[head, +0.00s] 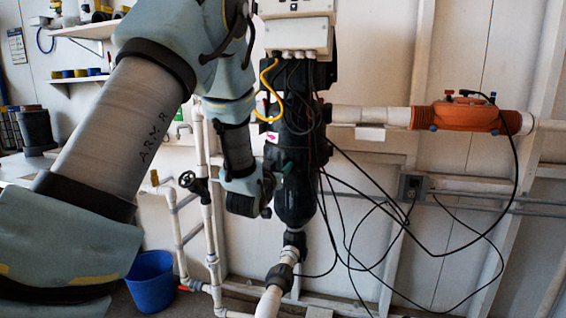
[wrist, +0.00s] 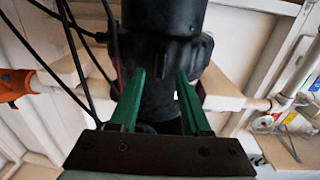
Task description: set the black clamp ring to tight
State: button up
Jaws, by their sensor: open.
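The black clamp ring (wrist: 150,50) appears in the wrist view as a wider dark band with lugs around the black reactor body (wrist: 165,16). Black on black makes its edges hard to tell. In the head view the black reactor body (head: 295,200) hangs upright, and I cannot pick out the ring there. My gripper (wrist: 161,76) has two green fingers, open and apart, reaching toward the ring's near side. A small dark tab shows between the fingertips; contact cannot be told. In the head view my gripper (head: 283,169) is beside the reactor, mostly hidden by my wrist.
Black cables (head: 370,215) hang right of the reactor, and they pass left of my fingers in the wrist view. A white pipe with an orange fitting (head: 465,117) runs right. A blue bucket (head: 152,282) is on the floor.

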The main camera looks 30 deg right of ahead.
aim_at(292, 151)
jog(key=shift+x, duration=1.3)
jog(key=shift+c, duration=0.3)
grip_shut()
